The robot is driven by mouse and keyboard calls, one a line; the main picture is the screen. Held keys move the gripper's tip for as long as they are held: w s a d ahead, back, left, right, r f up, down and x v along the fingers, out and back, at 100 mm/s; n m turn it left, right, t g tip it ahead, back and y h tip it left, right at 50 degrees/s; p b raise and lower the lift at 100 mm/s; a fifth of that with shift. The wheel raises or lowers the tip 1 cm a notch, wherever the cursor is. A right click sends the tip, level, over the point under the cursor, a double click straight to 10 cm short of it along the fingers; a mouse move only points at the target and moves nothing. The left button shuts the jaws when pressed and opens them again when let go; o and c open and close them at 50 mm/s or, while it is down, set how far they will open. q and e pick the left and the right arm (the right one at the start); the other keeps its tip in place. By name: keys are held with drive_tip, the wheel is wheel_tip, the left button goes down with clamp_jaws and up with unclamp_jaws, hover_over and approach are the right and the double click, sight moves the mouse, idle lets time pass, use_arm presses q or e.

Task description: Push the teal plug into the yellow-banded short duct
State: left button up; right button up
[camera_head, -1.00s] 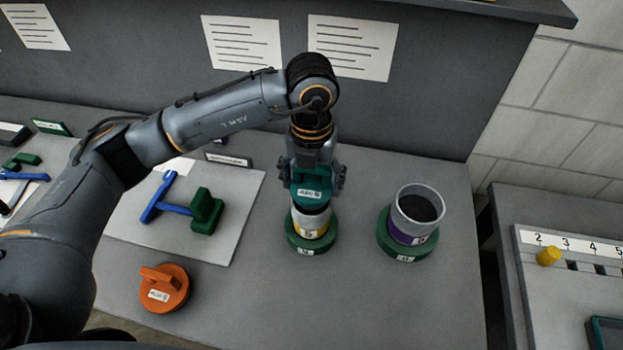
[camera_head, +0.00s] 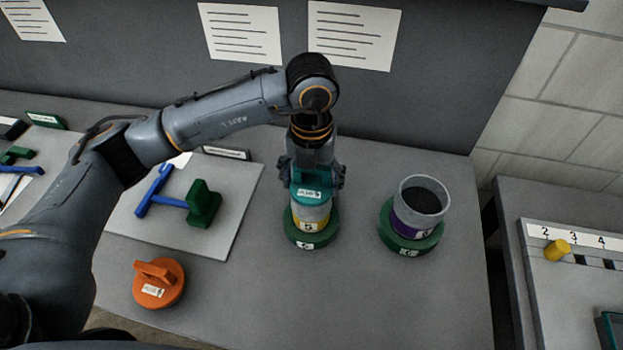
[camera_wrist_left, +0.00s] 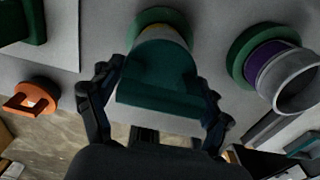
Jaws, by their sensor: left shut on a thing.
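The yellow-banded short duct (camera_head: 310,223) stands upright in a green ring base (camera_head: 314,241) on the grey bench. My left gripper (camera_head: 312,180) points down above it, shut on the teal plug (camera_head: 312,193). The plug sits right at the duct's mouth, its rim close to or on the duct's top edge. The plug hides the mouth, so I cannot tell how deep it is. In the left wrist view the plug (camera_wrist_left: 155,85) is between my two fingers, with a sliver of yellow band behind it. My right gripper is not in view.
A purple-banded duct (camera_head: 422,204) stands in another green base to the right. An orange plug (camera_head: 158,284) lies front left. A blue tool (camera_head: 156,192) and a green block (camera_head: 203,204) lie on a pale board. The front right of the bench is clear.

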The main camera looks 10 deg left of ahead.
use_arm(q)
drive_tip(key=shift+f, duration=0.25)
drive_tip(key=o, duration=1.3)
drive_tip(key=shift+r, duration=0.1)
wheel_tip(320, 180, up, 12)
drive_tip(key=shift+f, duration=0.1)
